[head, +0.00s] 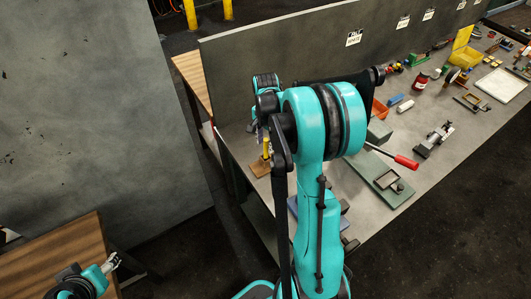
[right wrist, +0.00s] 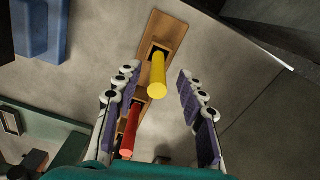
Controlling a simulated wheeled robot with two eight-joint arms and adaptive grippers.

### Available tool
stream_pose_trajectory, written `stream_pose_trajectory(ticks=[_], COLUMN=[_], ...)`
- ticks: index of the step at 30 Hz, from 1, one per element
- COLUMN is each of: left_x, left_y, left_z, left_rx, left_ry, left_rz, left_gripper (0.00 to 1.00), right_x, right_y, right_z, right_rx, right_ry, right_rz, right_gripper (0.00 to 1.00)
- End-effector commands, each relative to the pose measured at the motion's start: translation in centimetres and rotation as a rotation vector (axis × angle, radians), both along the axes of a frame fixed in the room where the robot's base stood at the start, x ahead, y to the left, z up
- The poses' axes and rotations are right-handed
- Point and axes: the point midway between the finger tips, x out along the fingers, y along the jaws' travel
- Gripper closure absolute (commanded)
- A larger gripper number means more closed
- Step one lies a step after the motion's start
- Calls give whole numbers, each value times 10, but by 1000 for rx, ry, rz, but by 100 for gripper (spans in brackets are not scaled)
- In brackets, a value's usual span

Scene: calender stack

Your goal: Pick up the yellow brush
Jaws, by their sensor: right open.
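The yellow brush (right wrist: 157,76) stands in a slot of a wooden holder (right wrist: 168,32) in the right wrist view, its handle pointing toward the camera. My right gripper (right wrist: 160,84) is open, with its two padded fingers on either side of the yellow handle and a gap on each side. In the head view a bit of the yellow brush (head: 266,147) shows above the wooden holder (head: 260,168), and my right arm covers most of that area. My left gripper (head: 111,262) is at the lower left, far from the brush, too small to judge.
A red handle (right wrist: 130,129) stands in the same holder, close to the left finger. A blue block (right wrist: 40,30) lies to the left. In the head view the grey bench (head: 440,150) carries several tools and bins, with a tall panel (head: 290,60) behind it.

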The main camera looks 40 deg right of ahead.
Motion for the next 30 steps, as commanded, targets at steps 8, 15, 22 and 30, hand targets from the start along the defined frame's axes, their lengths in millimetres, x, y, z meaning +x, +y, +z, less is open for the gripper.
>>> stream_pose_trajectory(ticks=[8, 15, 22, 30], left_x=[0, 0, 0, 0], left_y=[0, 0, 0, 0], left_z=[-11, -10, -10, -10], left_rx=[0, 0, 0, 0], left_ry=[0, 0, 0, 0], left_rz=[0, 0, 0, 0], left_gripper=[42, 42, 42, 42], right_x=[-2, -2, -2, -2], right_y=[2, 2, 2, 2], right_z=[-33, -33, -33, -31], right_rx=[0, 0, 0, -1], right_ry=[0, -1, -1, -1], right_rz=[1, 1, 1, 1], right_gripper=[60, 68, 100, 100])
